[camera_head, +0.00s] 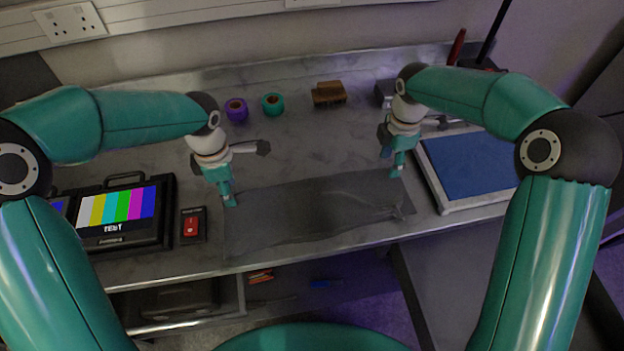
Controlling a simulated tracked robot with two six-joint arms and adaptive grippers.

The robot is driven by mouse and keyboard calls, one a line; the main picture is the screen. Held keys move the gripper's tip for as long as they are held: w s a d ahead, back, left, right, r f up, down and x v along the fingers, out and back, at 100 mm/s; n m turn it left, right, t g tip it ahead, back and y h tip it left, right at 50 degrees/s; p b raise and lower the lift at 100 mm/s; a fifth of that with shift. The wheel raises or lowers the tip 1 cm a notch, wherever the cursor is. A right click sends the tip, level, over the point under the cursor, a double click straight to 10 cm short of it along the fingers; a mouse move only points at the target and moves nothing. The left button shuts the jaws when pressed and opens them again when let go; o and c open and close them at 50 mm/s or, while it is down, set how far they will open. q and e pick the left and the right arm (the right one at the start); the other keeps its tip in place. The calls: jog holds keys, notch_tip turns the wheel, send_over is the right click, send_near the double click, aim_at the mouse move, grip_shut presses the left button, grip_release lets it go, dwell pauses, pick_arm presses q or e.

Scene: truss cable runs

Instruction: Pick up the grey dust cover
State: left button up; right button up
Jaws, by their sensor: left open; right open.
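The grey dust cover (310,215) lies flat across the middle of the bench, with a few creases toward its right end. My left gripper (231,204) points down at the cover's left end, near its back left corner. My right gripper (396,175) points down at the cover's back right corner. Both grippers are open and neither holds anything. I cannot tell whether the fingertips touch the cloth.
A monitor with colour bars (118,208) and a red switch box (192,226) stand left. A blue-topped tray (470,164) lies right. Purple tape (236,110), green tape (273,104) and a brown block (328,94) sit behind. The bench's front edge is close to the cover.

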pick_arm(q)
jog(key=shift+f, duration=0.25)
pick_arm(e)
jog(key=shift+s+f, duration=0.1)
jog(key=shift+f, duration=0.2)
pick_arm(q)
jog(key=shift+f+b, duration=0.35)
jog(key=shift+b, duration=0.1)
pick_arm(e)
jog(key=shift+f, duration=0.3)
pick_arm(q)
jog(key=shift+s+f, duration=0.1)
pick_arm(e)
jog(key=shift+f, duration=0.1)
pick_arm(q)
jog(key=shift+s, duration=0.1)
grip_shut()
pick_arm(e)
jog(key=shift+s, duration=0.1)
grip_shut()
pick_arm(q)
jog(key=shift+f, duration=0.1)
pick_arm(e)
jog(key=shift+f, duration=0.15)
